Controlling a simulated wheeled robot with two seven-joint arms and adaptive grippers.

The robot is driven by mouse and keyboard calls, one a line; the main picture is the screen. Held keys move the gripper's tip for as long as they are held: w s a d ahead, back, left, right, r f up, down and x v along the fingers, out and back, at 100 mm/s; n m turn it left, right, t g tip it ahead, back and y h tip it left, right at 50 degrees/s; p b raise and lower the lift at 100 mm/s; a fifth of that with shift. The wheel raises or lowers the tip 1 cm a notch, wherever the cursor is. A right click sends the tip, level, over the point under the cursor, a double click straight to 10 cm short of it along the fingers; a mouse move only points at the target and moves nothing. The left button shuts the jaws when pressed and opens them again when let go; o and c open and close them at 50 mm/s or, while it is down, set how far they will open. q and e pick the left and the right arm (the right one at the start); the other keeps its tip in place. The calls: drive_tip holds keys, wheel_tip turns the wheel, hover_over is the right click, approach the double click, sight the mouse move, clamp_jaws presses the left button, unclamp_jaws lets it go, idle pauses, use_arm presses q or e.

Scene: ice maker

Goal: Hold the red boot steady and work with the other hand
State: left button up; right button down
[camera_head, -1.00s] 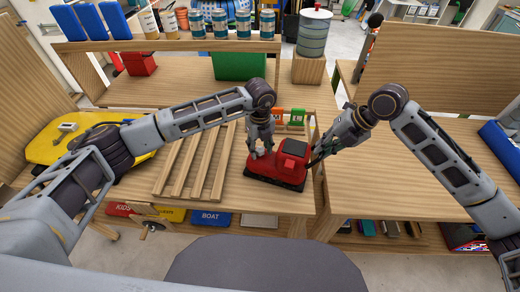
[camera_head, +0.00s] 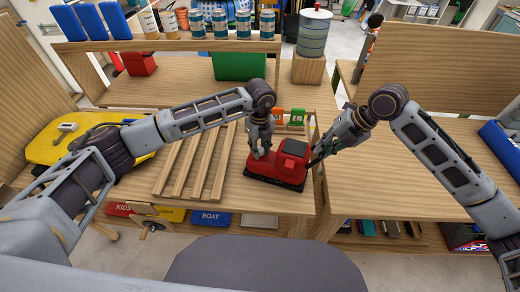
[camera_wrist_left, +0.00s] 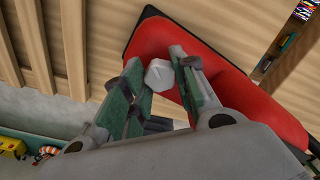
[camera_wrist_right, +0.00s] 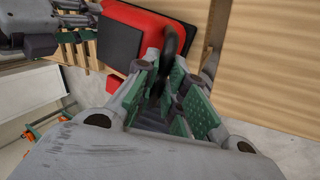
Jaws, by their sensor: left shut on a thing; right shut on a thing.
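The red boot (camera_head: 270,168), with a dark sole and a black patch on its taller right part, rests near the front edge of the wooden table. My left gripper (camera_head: 261,152) points down at its low left part. In the left wrist view its fingers close around a small grey faceted knob (camera_wrist_left: 159,74) against the red surface (camera_wrist_left: 225,75). My right gripper (camera_head: 320,157) is at the boot's right end. In the right wrist view its fingers close on a dark curved piece (camera_wrist_right: 172,45) beside the boot (camera_wrist_right: 145,25); how the two join is hidden.
A slatted wooden rack (camera_head: 195,170) lies left of the boot. Small orange and green tags (camera_head: 297,116) stand behind it. A gap separates this table from the right table (camera_head: 400,185), whose top is mostly clear. A green box (camera_head: 240,67) stands further back.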

use_arm(q)
drive_tip(key=shift+n, duration=1.5)
drive_tip(key=shift+n, duration=1.7)
drive_tip(key=shift+n, duration=0.3)
drive_tip(key=o, duration=0.7)
drive_tip(key=shift+r, duration=0.15)
drive_tip(key=shift+r, duration=2.85)
